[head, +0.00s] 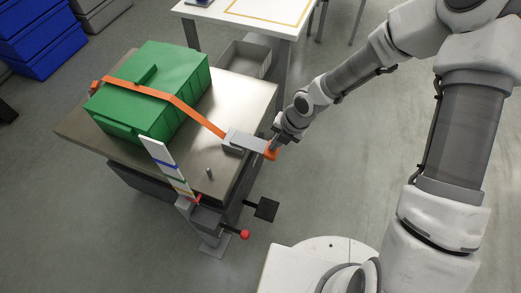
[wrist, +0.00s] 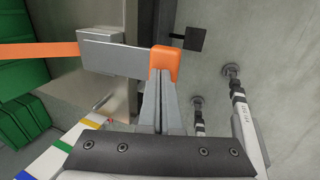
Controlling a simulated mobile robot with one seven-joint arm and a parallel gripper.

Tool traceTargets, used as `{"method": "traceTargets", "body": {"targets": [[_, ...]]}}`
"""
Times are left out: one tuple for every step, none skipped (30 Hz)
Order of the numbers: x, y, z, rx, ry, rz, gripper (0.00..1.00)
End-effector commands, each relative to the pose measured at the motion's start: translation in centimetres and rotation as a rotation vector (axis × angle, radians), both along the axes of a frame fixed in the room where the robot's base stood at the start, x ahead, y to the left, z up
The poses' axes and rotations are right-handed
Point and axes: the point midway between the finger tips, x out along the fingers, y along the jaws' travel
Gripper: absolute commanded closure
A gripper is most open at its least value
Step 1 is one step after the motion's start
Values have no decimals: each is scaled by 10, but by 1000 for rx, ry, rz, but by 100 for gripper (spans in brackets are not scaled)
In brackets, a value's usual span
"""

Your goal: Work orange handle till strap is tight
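An orange strap (head: 190,112) runs over the green crate (head: 165,80) and down to a grey ratchet (head: 240,141) at the right edge of the metal table. Its visible run looks straight; its tension cannot be told. The ratchet's grey lever ends in an orange handle (head: 270,150). In the wrist view the lever lies flat to the right, with the orange handle (wrist: 165,64) at its end. My gripper (wrist: 162,88) has its fingers close together on the handle. In the head view my gripper (head: 275,143) reaches it from the right.
A white board with coloured bands (head: 165,165) stands at the table's front corner, near a small metal peg (head: 209,173). A red knob (head: 244,234) and a black pad (head: 266,209) stick out below.

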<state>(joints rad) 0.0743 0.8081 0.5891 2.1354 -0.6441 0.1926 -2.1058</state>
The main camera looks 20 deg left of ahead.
Motion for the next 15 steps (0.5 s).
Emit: {"method": "traceTargets", "body": {"targets": [[1,0,0,1,-1,0,100],[1,0,0,1,-1,0,100],[1,0,-1,1,-1,0,100],[1,0,-3,1,-1,0,100],[1,0,-5,1,-1,0,100],[1,0,-8,1,-1,0,100],[1,0,-10,1,-1,0,100],[1,0,-13,1,-1,0,100],[1,0,-18,1,-1,0,100],[1,0,-21,1,-1,1,100],[1,0,-24,1,-1,1,100],[1,0,-28,0,-1,0,100],[1,0,-31,0,-1,0,100],[1,0,-34,0,-1,0,100],[1,0,-39,0,-1,0,100]]}}
